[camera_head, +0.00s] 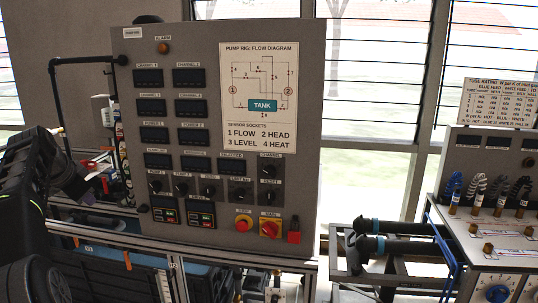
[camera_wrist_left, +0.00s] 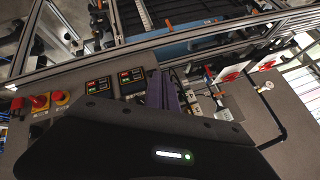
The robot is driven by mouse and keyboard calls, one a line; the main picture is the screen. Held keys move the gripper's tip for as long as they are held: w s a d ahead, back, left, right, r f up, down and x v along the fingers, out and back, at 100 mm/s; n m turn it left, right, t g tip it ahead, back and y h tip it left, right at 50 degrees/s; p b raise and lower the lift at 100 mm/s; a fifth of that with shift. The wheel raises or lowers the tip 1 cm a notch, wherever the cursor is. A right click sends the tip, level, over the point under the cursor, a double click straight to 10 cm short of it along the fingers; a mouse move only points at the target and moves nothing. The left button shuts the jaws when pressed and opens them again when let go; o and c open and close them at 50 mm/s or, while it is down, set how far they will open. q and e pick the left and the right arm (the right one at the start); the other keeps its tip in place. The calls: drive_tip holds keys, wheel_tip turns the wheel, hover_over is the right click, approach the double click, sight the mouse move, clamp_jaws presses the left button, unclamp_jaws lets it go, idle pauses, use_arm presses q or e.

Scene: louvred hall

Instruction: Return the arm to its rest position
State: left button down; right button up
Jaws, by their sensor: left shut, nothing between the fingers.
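My left arm and gripper (camera_head: 35,165) come in dark and large at the left edge of the head view, in front of the left side of the pump rig panel (camera_head: 215,110). The fingertips are hard to make out there. In the left wrist view the dark gripper body (camera_wrist_left: 155,145) with a small lit strip fills the lower middle. Its purplish fingers (camera_wrist_left: 163,92) are together and hold nothing. The panel's switches and displays show behind them. My right gripper is in neither view.
A metal frame (camera_head: 235,256) runs below the panel. Black pipe-like parts (camera_head: 395,247) stick out to its right. A tube-rating bench (camera_head: 500,240) with coiled leads stands at the far right. A black bent tube (camera_head: 80,60) rises left of the panel. Louvred windows stand behind.

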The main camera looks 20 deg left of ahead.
use_arm(q)
drive_tip(key=w+d+f+n, duration=0.3)
drive_tip(key=w+f, duration=0.2)
drive_tip(key=f, duration=0.6)
drive_tip(key=w+d+f+n, duration=0.25)
drive_tip(key=w+f, duration=0.25)
drive_tip(key=f, duration=0.6)
drive_tip(key=w+d+f+n+h, duration=0.2)
drive_tip(key=d+f+h, duration=0.1)
drive_tip(key=d+f, duration=1.65)
drive_tip(key=s+d+f+g+h, duration=0.1)
drive_tip(key=s+d+f, duration=0.25)
drive_tip(key=d, duration=0.45)
drive_tip(key=s+d+f+h, duration=0.1)
drive_tip(key=s+d+f, duration=0.25)
drive_tip(key=d, duration=0.35)
drive_tip(key=s+d+f+g+h, duration=0.1)
drive_tip(key=s+d+f, duration=0.25)
drive_tip(key=d, duration=0.45)
drive_tip(key=s+d+f+m+g+h, duration=0.1)
drive_tip(key=s+d+f+m+g, duration=0.1)
drive_tip(key=s+d, duration=0.6)
drive_tip(key=s+d+f+m+g+h, duration=0.1)
drive_tip(key=s+d+f+m+g, duration=0.1)
drive_tip(key=s+d, duration=0.6)
drive_tip(key=shift+s+h, duration=0.3)
drive_tip(key=shift+s, duration=0.25)
